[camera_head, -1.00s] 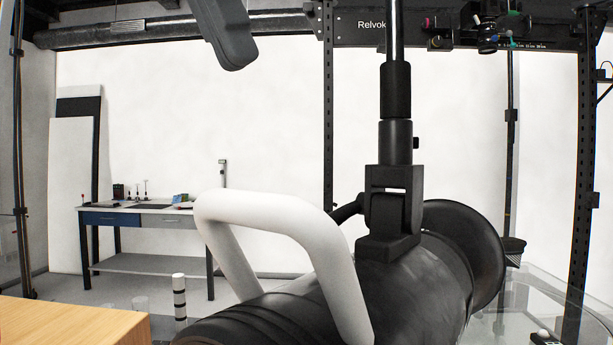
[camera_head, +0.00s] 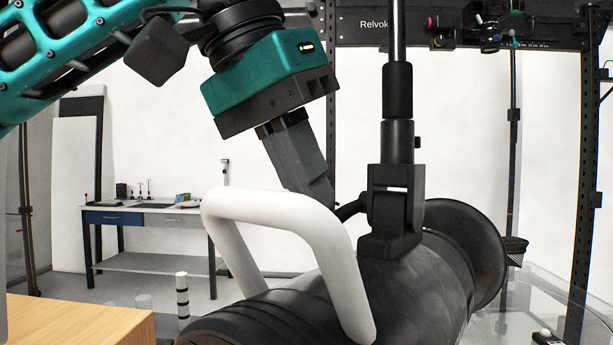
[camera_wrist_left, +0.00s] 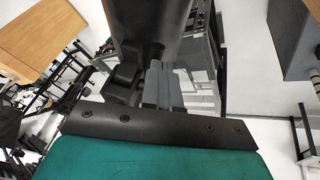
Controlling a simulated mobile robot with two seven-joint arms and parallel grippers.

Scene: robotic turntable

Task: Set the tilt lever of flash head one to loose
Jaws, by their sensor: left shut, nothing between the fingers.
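The flash head (camera_head: 400,285) is a black cylinder with a flared front, hanging from a black tilt bracket (camera_head: 393,215) on a vertical pole. A dark tilt lever (camera_head: 349,210) sticks out from the bracket's left side, partly hidden by my fingers. My left gripper (camera_head: 322,197) comes down from the upper left, with its fingers together and empty. Its tips are close to the lever; I cannot tell whether they touch. In the left wrist view the shut fingers (camera_wrist_left: 160,66) point at the black flash head body (camera_wrist_left: 150,22), with the bracket (camera_wrist_left: 125,72) beside them. My right gripper is out of view.
A white tubular handle (camera_head: 275,205) arches over the rear of the flash head, just below my left gripper. A wooden surface (camera_head: 75,320) is at lower left. A workbench (camera_head: 150,213) stands far back. A glass table (camera_head: 535,295) is at lower right.

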